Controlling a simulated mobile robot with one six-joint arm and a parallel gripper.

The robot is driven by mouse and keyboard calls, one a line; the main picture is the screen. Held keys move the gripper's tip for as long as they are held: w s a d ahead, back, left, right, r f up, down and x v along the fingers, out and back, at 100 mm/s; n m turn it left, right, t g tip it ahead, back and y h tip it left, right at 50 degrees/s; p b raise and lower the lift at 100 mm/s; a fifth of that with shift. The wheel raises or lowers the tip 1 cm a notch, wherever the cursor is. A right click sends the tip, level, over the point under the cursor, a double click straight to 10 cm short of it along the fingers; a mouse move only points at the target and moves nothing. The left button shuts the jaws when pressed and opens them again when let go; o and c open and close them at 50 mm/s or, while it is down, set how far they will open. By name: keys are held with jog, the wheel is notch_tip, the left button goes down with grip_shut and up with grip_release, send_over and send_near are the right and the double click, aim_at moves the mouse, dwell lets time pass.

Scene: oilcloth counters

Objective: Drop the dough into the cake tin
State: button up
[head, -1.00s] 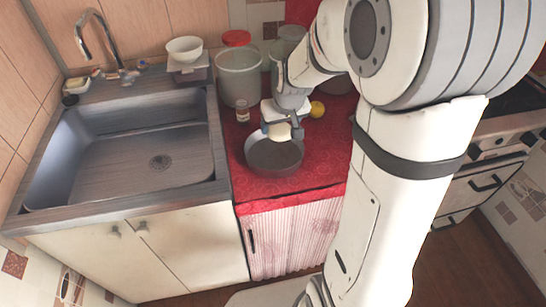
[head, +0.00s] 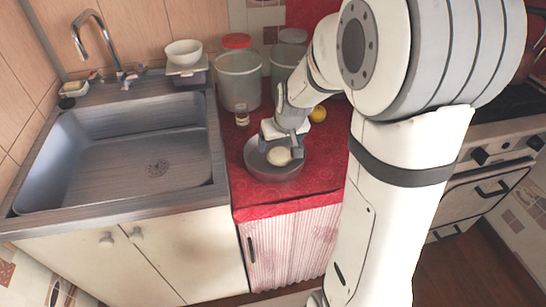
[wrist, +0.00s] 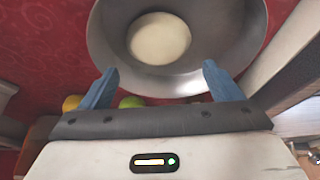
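The cake tin (head: 262,174) is a round grey metal pan on the red oilcloth counter. The pale, round dough (head: 279,156) lies inside it in the head view. In the wrist view the dough (wrist: 160,39) rests on the floor of the tin (wrist: 240,62), apart from my fingers. My gripper (wrist: 160,85) is open, its two blue fingers spread wide with nothing between them. In the head view my gripper (head: 284,140) is right above the back of the tin and partly hides it.
Behind the tin stand a large clear container (head: 239,82) with a red lid, a small jar (head: 242,116) and a yellow fruit (head: 318,114). The sink (head: 120,150) is at left. Red cloth (head: 315,170) is clear right of the tin.

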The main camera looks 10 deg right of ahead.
jog(key=shift+o, duration=0.7)
jog(key=p+v, duration=0.1)
jog(key=v, duration=0.6)
jog(key=shift+r, duration=0.4)
jog(key=shift+s, duration=0.15)
jog(key=s+r+g+p, duration=0.1)
jog(key=s+r+p, duration=0.3)
jog(key=s, duration=0.5)
jog(key=s+r+m+g+p, duration=0.1)
jog(key=s+r+p, duration=0.4)
jog(key=s+r, duration=0.2)
jog(key=shift+s+a, duration=0.4)
jog(key=shift+s, duration=0.75)
